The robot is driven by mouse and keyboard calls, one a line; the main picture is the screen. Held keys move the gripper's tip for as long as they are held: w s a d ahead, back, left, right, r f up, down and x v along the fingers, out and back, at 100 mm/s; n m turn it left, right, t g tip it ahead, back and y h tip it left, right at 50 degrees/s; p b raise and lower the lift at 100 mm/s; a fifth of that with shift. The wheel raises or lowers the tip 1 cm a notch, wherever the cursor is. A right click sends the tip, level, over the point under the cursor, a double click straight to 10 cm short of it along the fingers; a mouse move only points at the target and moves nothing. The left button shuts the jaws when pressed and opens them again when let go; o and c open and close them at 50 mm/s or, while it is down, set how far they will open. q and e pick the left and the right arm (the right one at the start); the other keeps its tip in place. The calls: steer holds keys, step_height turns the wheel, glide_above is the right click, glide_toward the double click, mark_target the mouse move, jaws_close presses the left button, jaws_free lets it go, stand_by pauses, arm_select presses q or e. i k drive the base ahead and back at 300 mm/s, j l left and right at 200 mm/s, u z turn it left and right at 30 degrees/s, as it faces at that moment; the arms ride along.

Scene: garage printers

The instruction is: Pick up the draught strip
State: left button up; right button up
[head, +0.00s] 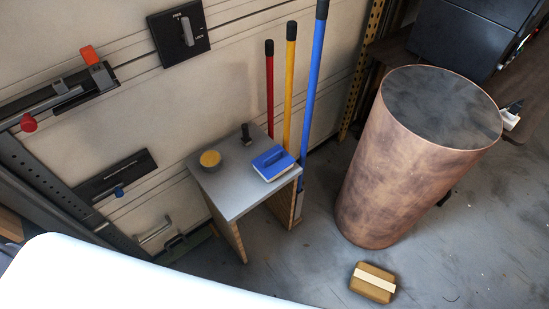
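I cannot tell for sure which thing is the draught strip. A brown block with a cream band (373,283) lies on the floor at the lower right, in front of the drum. On a small grey-topped stool (228,203) are a round dark tin with a yellow top (210,159), a blue-and-white block-shaped item (272,164) near the right edge, and a small dark upright item (245,134) at the back. Neither of my grippers is in the head view.
A large brown drum with a dark top (365,170) stands right of the stool. Red (269,90), yellow (290,85) and blue (312,95) poles stand behind the stool. A panelled door with a lock (181,32) fills the back left. Floor around the brown block is clear.

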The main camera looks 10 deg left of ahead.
mark_target(173, 254)
steer(key=u, duration=1.75)
